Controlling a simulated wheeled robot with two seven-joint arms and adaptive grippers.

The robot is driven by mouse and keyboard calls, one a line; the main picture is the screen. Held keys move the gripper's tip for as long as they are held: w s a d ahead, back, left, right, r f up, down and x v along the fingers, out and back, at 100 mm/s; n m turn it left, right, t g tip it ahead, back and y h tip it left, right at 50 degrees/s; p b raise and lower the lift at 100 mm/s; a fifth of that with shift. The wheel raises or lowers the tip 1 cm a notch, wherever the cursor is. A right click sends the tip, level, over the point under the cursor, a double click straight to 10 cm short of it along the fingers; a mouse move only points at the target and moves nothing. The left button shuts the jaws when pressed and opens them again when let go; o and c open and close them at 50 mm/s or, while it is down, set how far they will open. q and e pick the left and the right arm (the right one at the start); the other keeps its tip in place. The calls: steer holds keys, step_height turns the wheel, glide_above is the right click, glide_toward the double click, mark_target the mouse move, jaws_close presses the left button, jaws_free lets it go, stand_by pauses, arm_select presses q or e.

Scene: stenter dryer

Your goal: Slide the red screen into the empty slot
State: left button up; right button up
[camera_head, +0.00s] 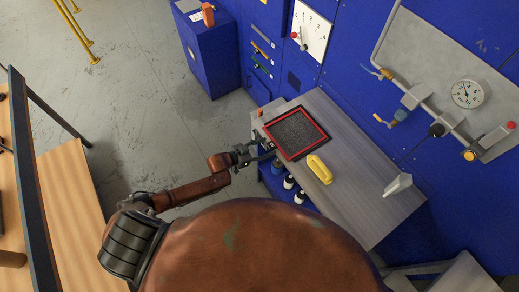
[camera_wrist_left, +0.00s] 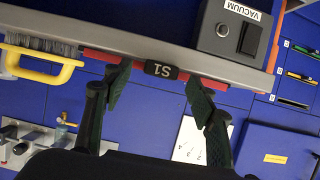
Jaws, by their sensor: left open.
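The red screen (camera_head: 298,134), a dark mesh in a red frame, lies flat on the grey bench top. In the left wrist view its red edge (camera_wrist_left: 97,54) shows along the bench edge, with a black S1 tag (camera_wrist_left: 161,70). My left gripper (camera_head: 264,150) is at the screen's near-left edge. In the left wrist view its open fingers (camera_wrist_left: 160,86) stand on either side of the tag. A blue cabinet with slots (camera_head: 262,60) stands beyond the bench; the left wrist view shows a dark, empty-looking slot (camera_wrist_left: 293,103) below coloured ones. My right gripper is out of view.
A yellow-handled brush (camera_head: 320,169) lies beside the screen on the bench (camera_head: 365,215). A grey vacuum switch box (camera_wrist_left: 235,32) is close to the left gripper. Several bottles (camera_head: 289,182) stand under the bench edge.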

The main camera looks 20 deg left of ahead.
arm_select(q)
steer(key=shift+w+d+f, duration=0.2)
steer(key=shift+w+d, duration=0.1)
steer(key=shift+w, duration=0.1)
steer(key=c, duration=1.4)
steer(key=shift+s+a, duration=0.1)
